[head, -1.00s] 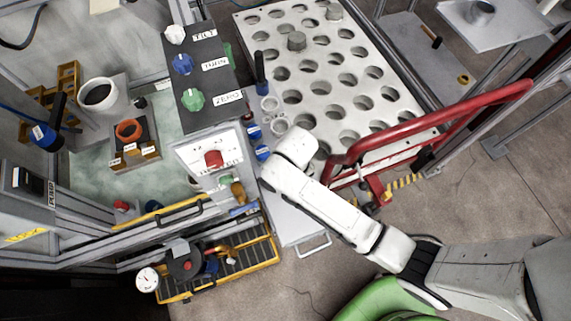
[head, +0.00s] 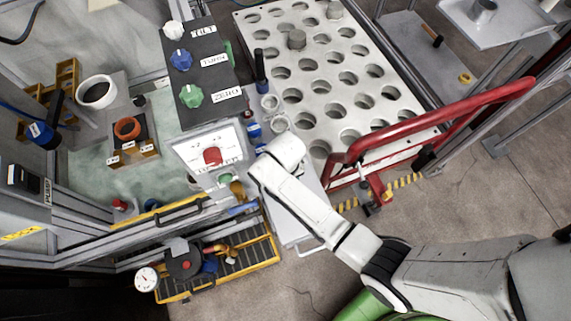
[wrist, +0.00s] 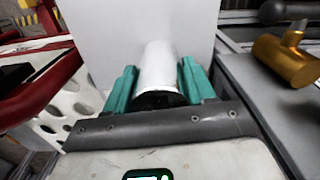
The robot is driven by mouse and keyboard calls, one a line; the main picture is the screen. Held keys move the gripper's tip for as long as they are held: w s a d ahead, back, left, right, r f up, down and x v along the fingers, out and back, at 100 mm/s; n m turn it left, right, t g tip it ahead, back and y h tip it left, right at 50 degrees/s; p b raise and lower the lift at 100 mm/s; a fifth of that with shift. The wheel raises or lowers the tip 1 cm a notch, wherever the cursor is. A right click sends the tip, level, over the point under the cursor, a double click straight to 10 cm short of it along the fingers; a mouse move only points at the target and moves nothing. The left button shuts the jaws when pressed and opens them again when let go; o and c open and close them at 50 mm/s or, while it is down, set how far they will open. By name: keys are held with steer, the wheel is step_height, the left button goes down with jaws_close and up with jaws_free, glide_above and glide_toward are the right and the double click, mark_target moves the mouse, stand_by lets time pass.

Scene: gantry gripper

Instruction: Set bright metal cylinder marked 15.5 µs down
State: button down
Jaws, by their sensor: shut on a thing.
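The bright metal cylinder (wrist: 158,66) shows in the wrist view between the green finger pads of my gripper (wrist: 160,84). The gripper is shut on it. The cylinder's near end is dark, and its far end shows against a plain pale grey surface (wrist: 100,35). I cannot read a 15.5 µs mark on it, and I cannot tell whether it touches that surface. In the head view my white wrist hides the gripper and the cylinder, above the pale shelf (head: 290,228) beside the control panel.
A brass fitting (wrist: 285,58) lies right of the gripper in the wrist view. In the head view, a perforated plate (head: 360,75) holds a few cylinders, a red rail (head: 440,118) stands to the right, and a panel with knobs (head: 205,75) stands to the left.

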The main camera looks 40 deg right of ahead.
steer(key=shift+f, duration=0.1)
steer(key=shift+c, duration=2.1)
jaws_free()
step_height(320, 180, up, 12)
steer(key=shift+r+p, duration=0.1)
steer(key=shift+p, duration=0.25)
steer(key=shift+d, duration=0.1)
steer(key=s+d+r+n+t, duration=0.1)
steer(key=s+d+r+t, duration=0.15)
steer(key=r, duration=0.25)
steer(key=s+d+r+n+t, duration=0.2)
steer(key=s+r+t, duration=0.15)
steer(key=r, duration=0.25)
steer(key=s+d+f+m+g, duration=0.1)
steer(key=s+f+g, duration=0.3)
steer(key=s, duration=0.5)
step_height(320, 180, down, 3)
steer(key=shift+s+r+g+b, duration=0.15)
steer(key=shift+s+g+b, duration=0.15)
steer(key=shift+s, duration=0.1)
